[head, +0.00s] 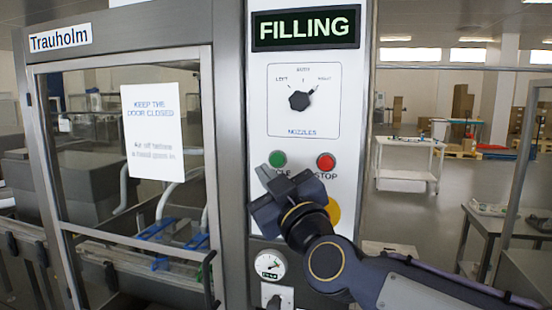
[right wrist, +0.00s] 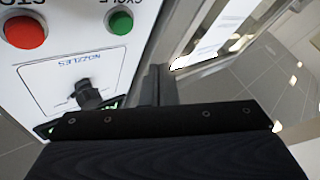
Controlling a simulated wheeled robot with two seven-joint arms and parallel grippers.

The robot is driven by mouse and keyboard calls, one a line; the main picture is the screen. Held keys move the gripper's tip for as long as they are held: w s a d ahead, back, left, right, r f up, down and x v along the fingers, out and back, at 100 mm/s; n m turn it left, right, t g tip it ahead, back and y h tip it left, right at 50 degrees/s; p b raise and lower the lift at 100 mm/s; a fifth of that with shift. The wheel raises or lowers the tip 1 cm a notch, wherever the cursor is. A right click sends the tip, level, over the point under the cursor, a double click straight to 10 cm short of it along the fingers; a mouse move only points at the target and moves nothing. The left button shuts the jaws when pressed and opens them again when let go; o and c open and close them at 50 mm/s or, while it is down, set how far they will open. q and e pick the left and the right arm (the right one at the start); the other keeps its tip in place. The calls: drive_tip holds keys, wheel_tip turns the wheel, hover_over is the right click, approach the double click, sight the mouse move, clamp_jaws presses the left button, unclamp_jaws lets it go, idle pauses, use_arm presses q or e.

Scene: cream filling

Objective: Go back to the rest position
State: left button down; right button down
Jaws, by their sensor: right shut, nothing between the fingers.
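My right gripper (head: 266,178) is shut and empty in front of the filling machine's control panel (head: 348,85). Its fingertips are just below the green cycle button (head: 277,159) and hide part of that button's label. I cannot tell whether they touch the panel. The red stop button (head: 326,162) is to the right of the green one. The black nozzle selector knob (head: 299,100) sits above them. In the right wrist view the gripper fingers (right wrist: 158,85) show near the panel, with the green button (right wrist: 120,22), red button (right wrist: 25,32) and knob (right wrist: 88,95). My left gripper is not in view.
A closed glass door (head: 90,150) with a paper notice (head: 152,135) is left of the panel. A pressure gauge (head: 270,265) and a yellow round part (head: 333,212) are lower on the panel. A white cart (head: 405,155) and a side table (head: 510,225) stand to the right.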

idle(0.4)
drive_tip(key=s+d+f+m+g+h, duration=0.15)
drive_tip(key=s+d+f+g, duration=0.3)
drive_tip(key=d+f, duration=0.55)
drive_tip(key=s+d+f+m+g+h, duration=0.1)
drive_tip(key=s+d+f+m+g, duration=0.2)
drive_tip(key=s+f, duration=0.4)
drive_tip(key=s+d+f+m+g+h, duration=0.1)
drive_tip(key=s+d+f+m+g, duration=0.2)
drive_tip(key=s+f, duration=0.5)
drive_tip(key=s+d+f+m+g+h, duration=0.1)
drive_tip(key=s+d+f+m+g, duration=0.2)
drive_tip(key=s+f, duration=0.5)
wheel_tip(320, 180, down, 4)
drive_tip(key=shift+s+d+f+m+h, duration=0.15)
drive_tip(key=shift+d+m+h, duration=0.2)
drive_tip(key=shift+d+m, duration=0.45)
drive_tip(key=shift+a, duration=0.2)
idle(1.6)
